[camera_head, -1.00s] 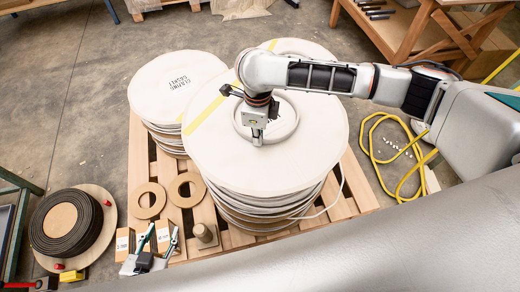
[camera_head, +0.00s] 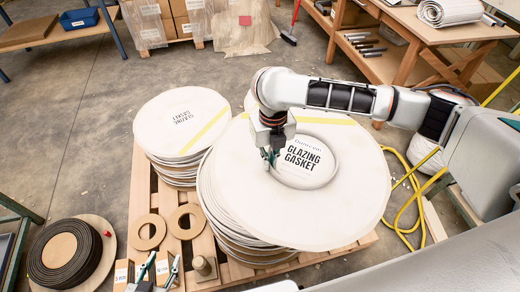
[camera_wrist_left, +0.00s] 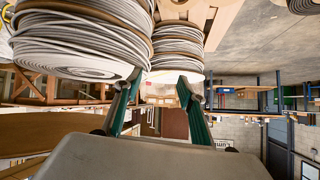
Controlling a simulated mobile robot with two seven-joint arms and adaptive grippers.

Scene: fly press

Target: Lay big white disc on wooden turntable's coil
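The big white disc (camera_head: 345,215), printed "Glazing Gasket", has a raised central ring (camera_head: 331,165). My right gripper (camera_head: 269,160) is shut on the left side of this ring, as far as I can see. The disc sits above a stack of discs (camera_head: 215,215), shifted right of it and seemingly lifted. The wooden turntable (camera_head: 108,256) is at lower left, with the dark coil (camera_head: 35,262) wound around its wooden core. My left gripper (camera_head: 162,263) is low in the head view, empty; its green fingers stand apart in the left wrist view (camera_wrist_left: 160,80).
A smaller white stack (camera_head: 165,112) stands behind left on the pallet (camera_head: 142,190). Two brown rings (camera_head: 147,232) and a wooden peg (camera_head: 204,266) are at its front. A yellow hose (camera_head: 405,215) lies right.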

